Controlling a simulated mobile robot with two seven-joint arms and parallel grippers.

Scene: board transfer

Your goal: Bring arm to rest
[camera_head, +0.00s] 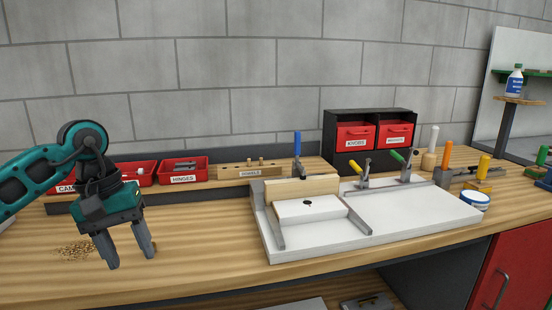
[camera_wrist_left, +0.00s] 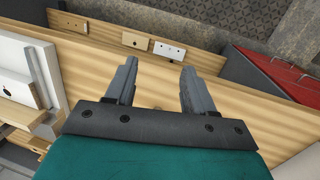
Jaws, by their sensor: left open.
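My left gripper (camera_head: 128,252) comes in from the left and hangs above the left part of the wooden bench (camera_head: 190,270), fingers pointing down. It is open, with nothing between its fingers. In the left wrist view its two fingers (camera_wrist_left: 158,88) stand apart over the bench's wood. A white board (camera_head: 308,209) with a dark hole lies on the white jig base (camera_head: 400,220), in front of a wooden fence (camera_head: 300,188). The gripper is well left of the jig and apart from it. My right gripper is not in view.
Red bins (camera_head: 183,172), a wooden dowel block (camera_head: 254,170) and a black drawer unit (camera_head: 367,135) line the back. Toggle clamps (camera_head: 363,175), a blue-and-white tub (camera_head: 475,201) and upright-handled tools stand at the right. Shavings (camera_head: 77,250) lie near the gripper. The bench between gripper and jig is clear.

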